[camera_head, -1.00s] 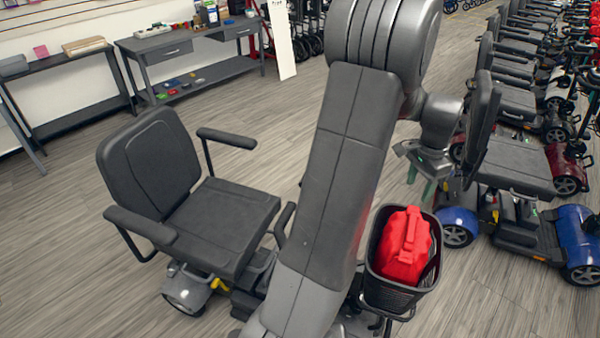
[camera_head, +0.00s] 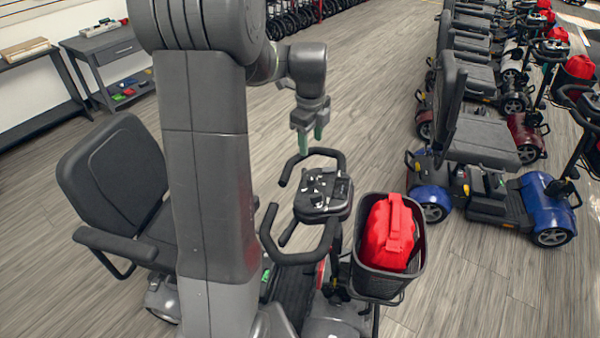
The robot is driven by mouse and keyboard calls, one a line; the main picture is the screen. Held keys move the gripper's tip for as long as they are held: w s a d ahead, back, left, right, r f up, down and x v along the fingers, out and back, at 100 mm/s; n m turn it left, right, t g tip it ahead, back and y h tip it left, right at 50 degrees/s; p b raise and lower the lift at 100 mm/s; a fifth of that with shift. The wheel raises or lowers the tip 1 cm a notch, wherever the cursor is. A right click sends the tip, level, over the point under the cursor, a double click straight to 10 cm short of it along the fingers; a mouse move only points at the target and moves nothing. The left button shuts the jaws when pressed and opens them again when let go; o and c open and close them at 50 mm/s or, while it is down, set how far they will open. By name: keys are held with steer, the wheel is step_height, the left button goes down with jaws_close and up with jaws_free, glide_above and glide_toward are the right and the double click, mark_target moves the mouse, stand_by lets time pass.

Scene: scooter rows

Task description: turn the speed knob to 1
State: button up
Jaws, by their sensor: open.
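The nearest scooter's control console (camera_head: 323,193) sits on its tiller between looped handlebars (camera_head: 270,238), right of my arm. Small dials and parts show on the console's top, but the speed knob is too small to tell apart, and its setting cannot be read. My gripper (camera_head: 311,140) points down with its two green-tipped fingers apart and empty. It appears above and behind the console, near the far handlebar loop, and touches nothing that I can see. My arm hides part of the scooter's seat and base.
A black basket (camera_head: 362,278) holding a red bag (camera_head: 389,235) is fixed in front of the console. The scooter's seat (camera_head: 110,175) is at left. A blue scooter (camera_head: 537,218) and a row of others stand at right. Grey tables (camera_head: 105,48) stand at back left. Open floor lies between.

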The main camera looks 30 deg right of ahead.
mark_target(312, 177)
steer(key=f, duration=0.4)
steer(key=f+p, duration=0.1)
steer(key=f, duration=0.8)
steer(key=shift+w+d+f+p, duration=0.15)
steer(key=shift+d+f+p, duration=0.1)
steer(key=shift+d+p, duration=0.15)
steer(key=c, duration=1)
